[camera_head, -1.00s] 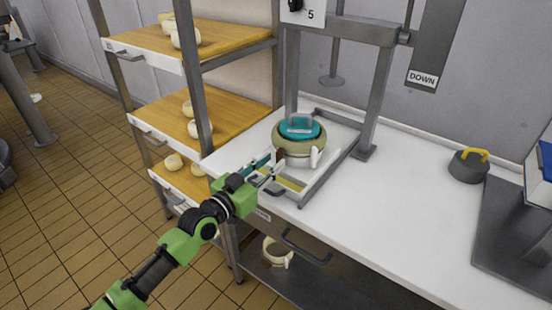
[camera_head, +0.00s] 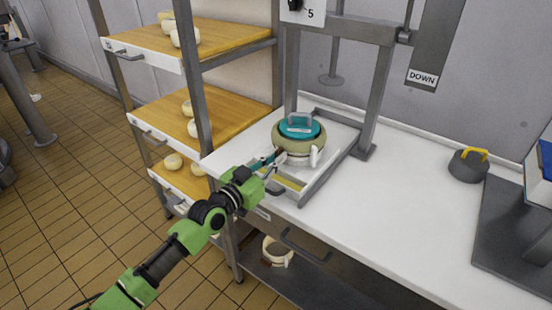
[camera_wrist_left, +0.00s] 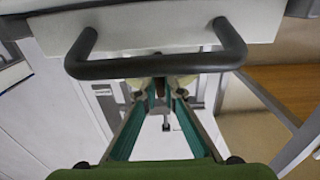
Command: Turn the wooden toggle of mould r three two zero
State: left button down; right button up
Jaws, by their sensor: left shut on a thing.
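The mould (camera_head: 298,142) is a round pale olive and white pot with a teal lid (camera_head: 300,127) and a grey lid handle. It stands upright inside the press frame on the bench. Its small brown wooden toggle (camera_head: 279,153) is on the near left side, partly hidden by my fingers. My left gripper (camera_head: 277,158) reaches in from the left and is shut on the toggle. In the left wrist view, the teal-sided fingers (camera_wrist_left: 160,94) meet around the brown toggle (camera_wrist_left: 159,86). I cannot read a mould number. My right gripper is out of view.
A grey press frame (camera_head: 375,95) surrounds the mould. A shelf rack (camera_head: 207,105) with pale cheeses stands at left. A drawer handle (camera_head: 305,247) is below the bench edge; a dark handle (camera_wrist_left: 155,68) crosses the wrist view. The bench (camera_head: 410,195) is clear at right, before a grey weight (camera_head: 468,166).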

pick_arm(q)
jog(key=shift+n, duration=0.3)
jog(key=n+b, duration=0.1)
jog(key=n, duration=0.2)
jog(key=shift+a+f+n, duration=0.1)
jog(key=shift+f+n, duration=0.05)
jog(key=shift+n, duration=0.25)
jog(key=n+b, duration=0.1)
jog(key=n, duration=0.3)
jog(key=shift+w+a+n, duration=0.1)
jog(key=shift+n, duration=0.2)
jog(key=n, duration=0.4)
jog(key=shift+w+f+n+p, duration=0.15)
jog(key=shift+n+p, duration=0.25)
jog(key=shift+n, duration=2)
jog(key=c, duration=2.2)
grip_release()
jog(key=shift+o, duration=0.2)
